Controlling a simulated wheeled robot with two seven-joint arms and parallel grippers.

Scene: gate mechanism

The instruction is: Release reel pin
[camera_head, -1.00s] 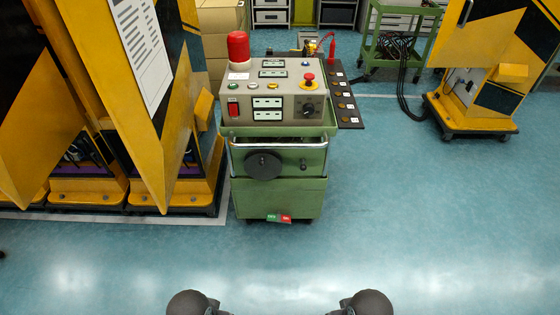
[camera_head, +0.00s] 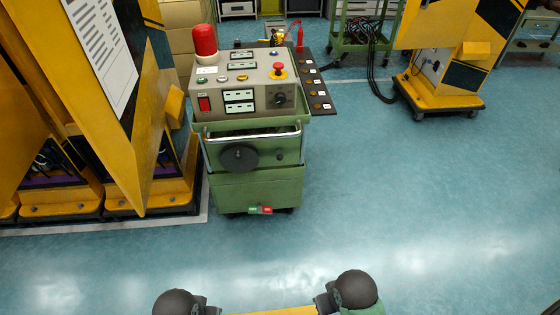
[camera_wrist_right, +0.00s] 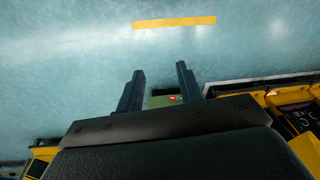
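A black reel disc (camera_head: 238,158) is on the front of a green cart (camera_head: 255,190), below a metal rail, in the head view. A small dark knob (camera_head: 279,157) is to its right on the same panel. I cannot tell which part is the reel pin. My right gripper (camera_wrist_right: 160,74) shows in the right wrist view with its two dark fingers apart and nothing between them. It is well away from the cart, a small part of which (camera_wrist_right: 160,101) shows beyond the fingers. My left gripper is not in view.
A control box (camera_head: 242,88) with a red beacon (camera_head: 204,41) tops the cart. Yellow-and-black panels (camera_head: 110,100) stand close on the left. A yellow cabinet on wheels (camera_head: 444,85) stands at the right, with cables nearby. The blue floor (camera_head: 400,190) before and right of the cart is clear.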

